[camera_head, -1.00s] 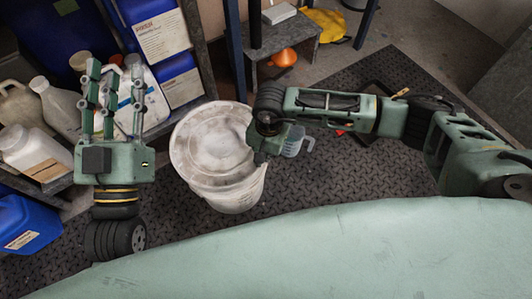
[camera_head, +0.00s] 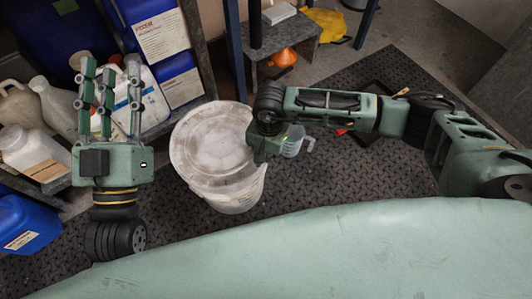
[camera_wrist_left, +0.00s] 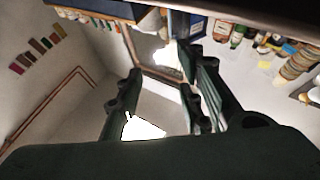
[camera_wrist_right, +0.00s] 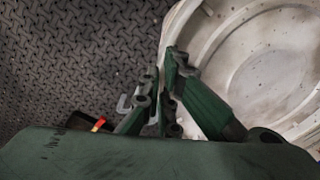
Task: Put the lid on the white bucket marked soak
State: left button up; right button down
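The white bucket (camera_head: 238,202) stands on the dark floor mat in the head view; its soak mark is not visible. A round, stained white lid (camera_head: 210,145) lies over its top and hides the opening; I cannot tell whether it is pressed fully down. The lid fills the right side of the right wrist view (camera_wrist_right: 275,70). My right gripper (camera_wrist_right: 165,65) is at the lid's right edge, its fingers close together on the rim; the exact contact is partly hidden. My left gripper (camera_head: 108,72) is open and empty, fingers up, left of the bucket.
A shelf with white jugs (camera_head: 35,150) and blue containers (camera_head: 158,35) is at the left. A small clear piece with a handle (camera_head: 296,140) shows beside my right gripper. A low stool (camera_head: 292,32) with an orange funnel (camera_head: 284,57) is behind. The mat at right is mostly clear.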

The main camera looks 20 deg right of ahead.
pick_arm(q)
jog(key=shift+s+r+t, duration=0.3)
jog(key=shift+r+t, duration=0.1)
jog(key=shift+r, duration=0.2)
dwell(0.4)
jog(key=shift+s+a+r+t+h+b, duration=0.1)
jog(key=shift+s+r+t+h+b, duration=0.2)
jog(key=shift+s+r+t, duration=0.3)
jog(key=shift+s+r+t+h+b, duration=0.2)
jog(key=shift+s+r+t+h, duration=0.15)
jog(key=shift+r, duration=0.45)
pick_arm(e)
jog(key=shift+f, duration=0.4)
pick_arm(q)
jog(key=shift+s+r+t, duration=0.35)
jog(key=shift+s+r, duration=0.05)
jog(key=shift+s, duration=0.2)
pick_arm(e)
jog(key=shift+f, duration=0.2)
